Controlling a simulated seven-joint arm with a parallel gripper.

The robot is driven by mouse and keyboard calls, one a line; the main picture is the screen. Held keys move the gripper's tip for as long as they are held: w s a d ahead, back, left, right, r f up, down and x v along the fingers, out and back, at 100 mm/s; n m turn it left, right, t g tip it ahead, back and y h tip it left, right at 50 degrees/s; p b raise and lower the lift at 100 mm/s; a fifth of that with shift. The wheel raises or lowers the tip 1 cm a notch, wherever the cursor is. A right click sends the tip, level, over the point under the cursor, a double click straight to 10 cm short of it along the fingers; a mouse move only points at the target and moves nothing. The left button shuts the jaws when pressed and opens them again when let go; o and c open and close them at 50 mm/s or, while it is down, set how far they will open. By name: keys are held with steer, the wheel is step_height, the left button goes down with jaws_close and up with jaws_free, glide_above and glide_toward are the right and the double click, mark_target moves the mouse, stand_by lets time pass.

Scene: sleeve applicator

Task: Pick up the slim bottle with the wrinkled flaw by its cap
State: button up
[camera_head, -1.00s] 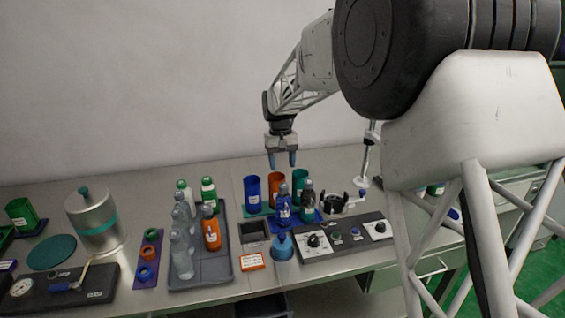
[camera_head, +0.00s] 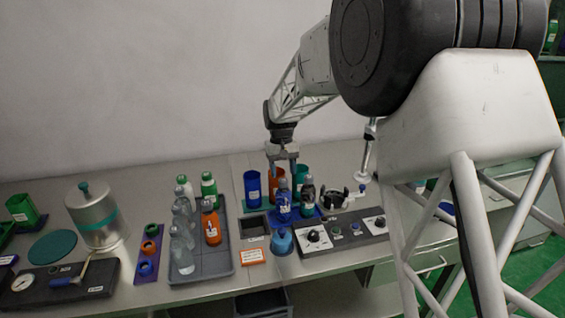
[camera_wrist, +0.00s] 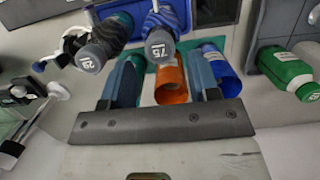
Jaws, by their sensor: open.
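Two slim bottles stand upright on a blue holder, a blue one (camera_head: 284,208) and a darker one (camera_head: 308,196). In the wrist view they have grey caps with white marks; the bottle with wavy blue-grey stripes (camera_wrist: 172,17) is upper middle and the other (camera_wrist: 108,30) is left of it. I cannot tell for sure which sleeve is wrinkled. My gripper (camera_head: 283,171) points down, open and empty, above and behind the bottles, with its fingertips near the orange cup. In the wrist view my gripper (camera_wrist: 163,60) has its fingers apart, with the striped bottle's cap beyond their tips.
Blue (camera_head: 252,188), orange (camera_wrist: 171,84) and green (camera_head: 302,172) cups stand close behind the bottles. A grey tray (camera_head: 215,262) at left holds clear bottles, an orange one and green-white ones. A control panel (camera_head: 345,236) and a blue squat bottle (camera_head: 282,243) are in front.

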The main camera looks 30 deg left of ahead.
mark_target(283, 180)
steer(key=shift+s+d+f, duration=0.1)
steer(key=shift+f, duration=0.7)
steer(key=shift+s+d+f, duration=0.15)
steer(key=shift+f, duration=0.65)
steer(key=shift+s+d+f, duration=0.1)
steer(key=shift+f, duration=0.7)
steer(key=c, duration=0.8)
steer(key=shift+r, duration=0.2)
steer(key=shift+r, duration=3.55)
steer(key=shift+w+r, duration=0.1)
